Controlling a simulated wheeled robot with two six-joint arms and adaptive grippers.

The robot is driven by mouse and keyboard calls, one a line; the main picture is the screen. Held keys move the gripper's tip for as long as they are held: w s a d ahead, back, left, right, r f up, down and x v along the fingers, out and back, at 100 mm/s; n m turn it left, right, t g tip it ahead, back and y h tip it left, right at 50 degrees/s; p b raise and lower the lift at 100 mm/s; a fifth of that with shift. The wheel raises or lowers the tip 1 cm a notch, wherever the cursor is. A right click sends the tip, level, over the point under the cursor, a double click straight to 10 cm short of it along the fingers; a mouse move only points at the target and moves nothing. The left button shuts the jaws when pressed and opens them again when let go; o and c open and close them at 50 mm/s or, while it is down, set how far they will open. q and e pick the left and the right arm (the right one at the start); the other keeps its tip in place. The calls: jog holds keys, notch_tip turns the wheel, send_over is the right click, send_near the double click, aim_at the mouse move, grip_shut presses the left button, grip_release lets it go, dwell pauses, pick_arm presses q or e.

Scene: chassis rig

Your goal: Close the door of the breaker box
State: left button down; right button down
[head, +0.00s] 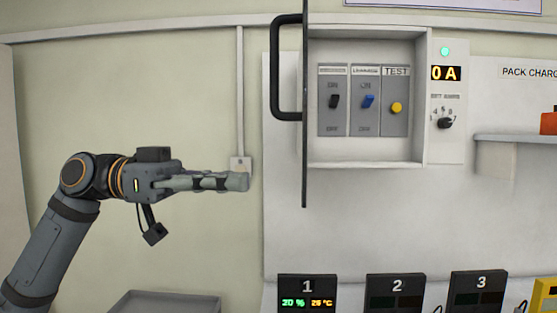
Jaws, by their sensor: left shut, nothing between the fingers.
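The breaker box (421,100) is on the wall right of centre, its inside exposed. It holds a black switch (334,101), a blue switch (368,101) and a yellow button (397,108) under a TEST label. Its door (305,185) stands open at the box's left side, seen edge-on as a thin dark panel. A black handle (277,68) sticks out from the door to the left. My left gripper (243,181) is shut and empty, pointing right. It is left of the door and below the handle, apart from both in the picture. My right gripper is out of view.
A panel with a green light and a 0 A display (446,73) adjoins the box. A shelf (515,138) is at the right. Numbered units (307,288) line the bottom, with a grey tray (165,303) at lower left.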

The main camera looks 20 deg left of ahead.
pick_arm(q)
jog(key=p+x, duration=0.5)
jog(key=x, duration=0.1)
jog(key=shift+d, duration=0.35)
jog(key=shift+w, duration=0.1)
